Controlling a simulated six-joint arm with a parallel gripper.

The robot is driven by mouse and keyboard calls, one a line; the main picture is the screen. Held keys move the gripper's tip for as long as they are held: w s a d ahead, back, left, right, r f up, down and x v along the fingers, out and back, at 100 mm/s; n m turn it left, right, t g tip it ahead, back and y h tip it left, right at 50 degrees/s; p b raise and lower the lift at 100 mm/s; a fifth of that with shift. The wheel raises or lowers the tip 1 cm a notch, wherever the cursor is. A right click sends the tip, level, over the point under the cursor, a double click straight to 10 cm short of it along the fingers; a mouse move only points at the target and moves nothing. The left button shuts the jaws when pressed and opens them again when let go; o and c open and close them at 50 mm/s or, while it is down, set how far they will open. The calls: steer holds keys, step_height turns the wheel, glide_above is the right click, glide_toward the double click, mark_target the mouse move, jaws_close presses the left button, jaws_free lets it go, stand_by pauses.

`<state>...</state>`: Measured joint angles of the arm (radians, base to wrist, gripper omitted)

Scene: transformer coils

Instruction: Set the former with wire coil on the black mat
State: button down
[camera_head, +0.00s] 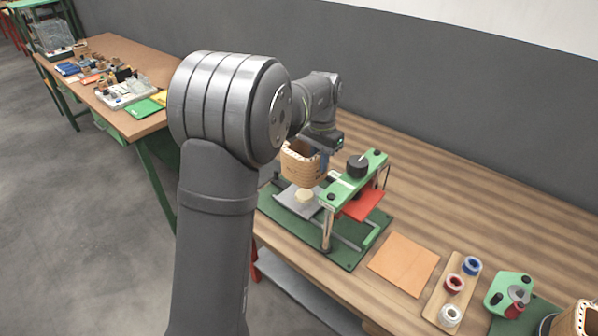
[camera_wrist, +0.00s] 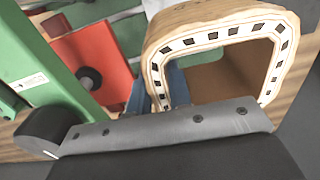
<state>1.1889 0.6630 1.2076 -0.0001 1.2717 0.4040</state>
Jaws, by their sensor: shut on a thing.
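A tan, box-shaped former (camera_head: 300,166) with a pale rim and a row of dark slots hangs in my gripper (camera_head: 324,160), above the left part of the green press. In the wrist view the former (camera_wrist: 152,58) shows its open end, and the blue fingers of my gripper (camera_wrist: 160,92) are shut on its near left wall. I cannot make out wire on it. A second tan former (camera_head: 578,320) is partly cut off at the bottom right corner. I cannot pick out a black mat for certain.
The green press (camera_head: 359,176) has a black knob, a red plate (camera_head: 362,205) and a grey plate (camera_head: 293,203) with a cream round piece. An orange-tan square sheet (camera_head: 404,262), a wooden spool tray (camera_head: 437,303) and a green device (camera_head: 508,291) lie to the right.

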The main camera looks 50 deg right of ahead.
steer(key=w+a+m, duration=0.4)
steer(key=w+m, duration=0.4)
steer(key=w, duration=0.5)
steer(key=shift+m, duration=0.4)
steer(key=shift+w+a+f, duration=0.55)
steer(key=shift+w+f, duration=1.4)
steer(key=shift+w+a+f, duration=0.5)
steer(key=shift+w+f, duration=1.4)
steer(key=shift+w, duration=0.05)
steer(key=shift+w+a+f, duration=0.55)
steer(key=shift+w+f, duration=1.4)
steer(key=c, duration=1.8)
jaws_free()
steer(key=shift+f, duration=0.15)
steer(key=o, duration=0.5)
